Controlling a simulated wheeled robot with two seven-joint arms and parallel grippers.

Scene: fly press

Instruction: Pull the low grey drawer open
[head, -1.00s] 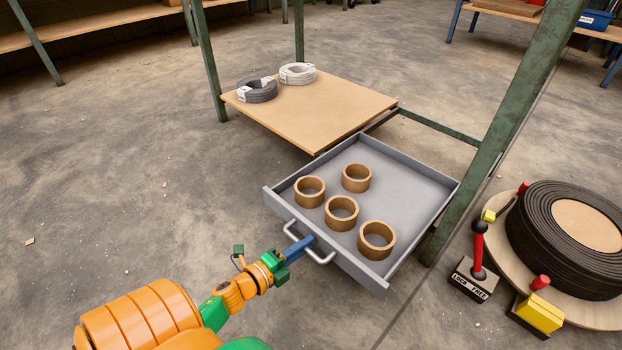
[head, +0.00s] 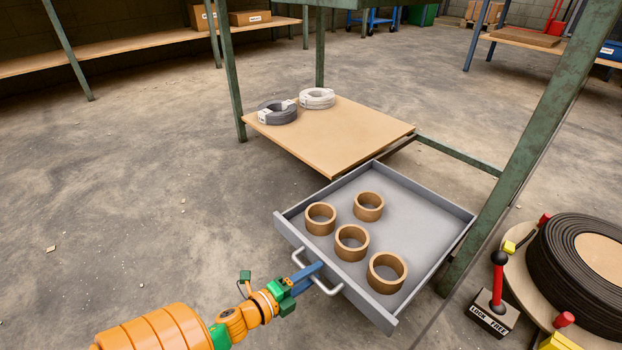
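The low grey drawer (head: 420,195) stands well out under the green-framed bench, its inside showing. A pale bar handle (head: 329,290) is on its front. My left gripper (head: 308,274), with blue fingers, reaches in from the lower left and is at this handle, its fingers close together about the bar. The fingers hide part of the bar. My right gripper is not in view.
Several tan rings (head: 368,207) stand in the drawer. A board (head: 350,135) behind it carries two cable coils (head: 277,112). A green leg (head: 490,215) stands close to the drawer's right side. A lever block (head: 493,315) and a dark coil (head: 585,270) are at right. The floor at left is clear.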

